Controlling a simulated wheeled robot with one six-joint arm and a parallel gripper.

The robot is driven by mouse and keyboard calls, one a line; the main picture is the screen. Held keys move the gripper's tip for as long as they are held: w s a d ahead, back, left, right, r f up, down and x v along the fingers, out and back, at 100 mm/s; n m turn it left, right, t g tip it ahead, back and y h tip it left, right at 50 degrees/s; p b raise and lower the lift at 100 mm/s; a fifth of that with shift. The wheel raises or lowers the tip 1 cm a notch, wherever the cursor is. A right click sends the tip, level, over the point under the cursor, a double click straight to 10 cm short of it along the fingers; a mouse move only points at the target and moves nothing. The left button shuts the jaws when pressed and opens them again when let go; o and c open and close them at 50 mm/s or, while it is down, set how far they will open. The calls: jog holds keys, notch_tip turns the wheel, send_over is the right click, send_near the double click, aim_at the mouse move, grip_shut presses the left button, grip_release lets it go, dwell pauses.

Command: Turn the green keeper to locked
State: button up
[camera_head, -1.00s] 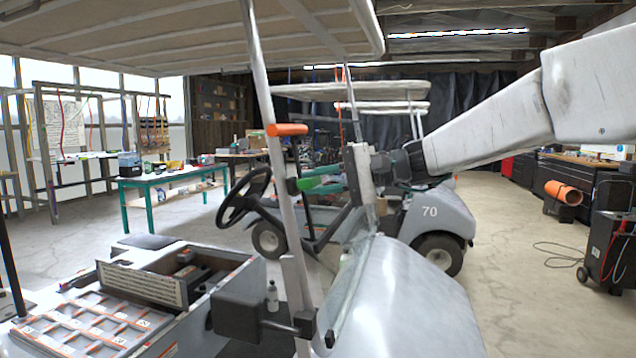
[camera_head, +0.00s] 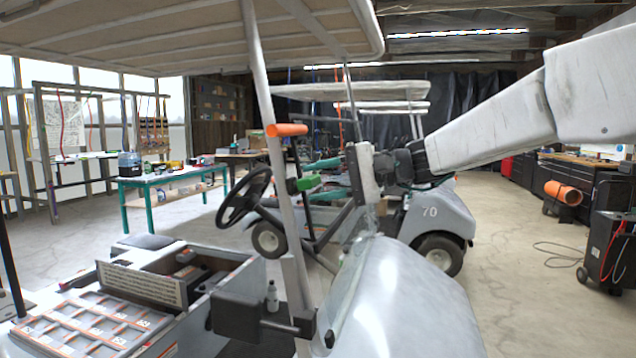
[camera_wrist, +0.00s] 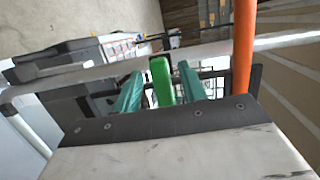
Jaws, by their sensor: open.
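The green keeper (camera_head: 308,182) is a short bright green piece beside the cart's front roof post (camera_head: 283,190), below an orange bar. My gripper (camera_head: 325,179) has teal fingers, one above and one below the keeper's level, and reaches in from the right. In the wrist view the green keeper (camera_wrist: 161,80) lies between the two teal fingers of my gripper (camera_wrist: 160,88), with a gap on each side. The gripper is open and holds nothing. The frames do not clearly show the keeper's locked or unlocked marking.
The orange bar (camera_head: 287,130) sticks out from the post just above the keeper; it also runs close beside the fingers in the wrist view (camera_wrist: 244,45). The windshield (camera_head: 345,275) and steering wheel (camera_head: 243,197) are below. A second cart (camera_head: 430,215) stands behind.

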jog(key=v, duration=0.7)
jog(key=shift+d, duration=0.1)
jog(key=s+d+f+g+h, duration=0.1)
jog(key=s+d+f+h, duration=0.15)
jog(key=s+f, duration=0.3)
jog(key=s+d+f+g+h, duration=0.1)
jog(key=s+d+f+h, duration=0.1)
jog(key=s+f+h, duration=0.4)
jog(key=s+d+f+n+h, duration=0.1)
jog(key=s+d+f+h, duration=0.2)
jog(key=s, duration=0.8)
jog(key=s+d+f+n+t+h, duration=0.1)
jog(key=s+d+f+h, duration=0.3)
jog(key=s+d+f, duration=0.3)
jog(key=s+d, duration=0.2)
jog(key=s, duration=0.2)
jog(key=shift+s+f, duration=0.15)
jog(key=shift+f, duration=0.25)
